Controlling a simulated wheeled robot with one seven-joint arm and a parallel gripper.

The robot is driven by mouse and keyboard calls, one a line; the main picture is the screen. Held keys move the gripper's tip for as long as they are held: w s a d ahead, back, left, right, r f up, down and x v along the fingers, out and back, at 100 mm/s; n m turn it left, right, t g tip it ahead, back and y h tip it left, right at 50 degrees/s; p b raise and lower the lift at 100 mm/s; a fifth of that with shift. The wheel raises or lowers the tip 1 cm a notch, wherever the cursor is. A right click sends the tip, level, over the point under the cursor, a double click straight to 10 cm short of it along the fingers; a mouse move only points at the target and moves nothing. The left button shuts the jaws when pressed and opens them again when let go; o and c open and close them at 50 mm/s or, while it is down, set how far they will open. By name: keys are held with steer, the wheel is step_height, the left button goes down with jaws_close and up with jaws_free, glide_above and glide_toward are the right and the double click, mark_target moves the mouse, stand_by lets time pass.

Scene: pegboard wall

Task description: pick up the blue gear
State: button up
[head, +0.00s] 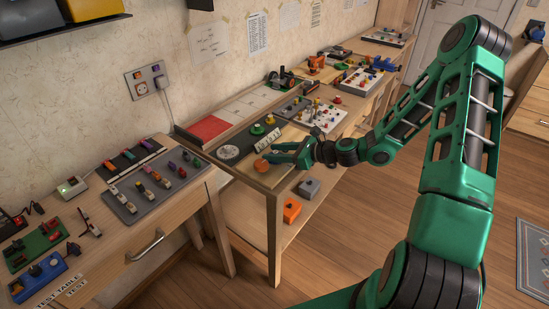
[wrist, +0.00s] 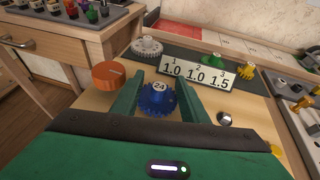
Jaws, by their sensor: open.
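The blue gear (wrist: 158,103), with a white hub marked 24, sits on the light wooden table top in the wrist view. My gripper (wrist: 160,80) is open, with one green finger on each side of the gear. There seems to be a small gap at each side; I cannot tell whether either finger touches it. In the head view my gripper (head: 277,153) is low over the table near its front edge. I cannot make out the blue gear there.
An orange round knob (wrist: 108,74) stands just left of the left finger. Behind are a grey gear (wrist: 147,47), a number plate (wrist: 198,74), a green gear (wrist: 212,61) and a yellow gear (wrist: 246,71). A shiny round piece (wrist: 224,118) lies to the right.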

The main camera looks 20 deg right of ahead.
jaws_close()
stand_by(0.3)
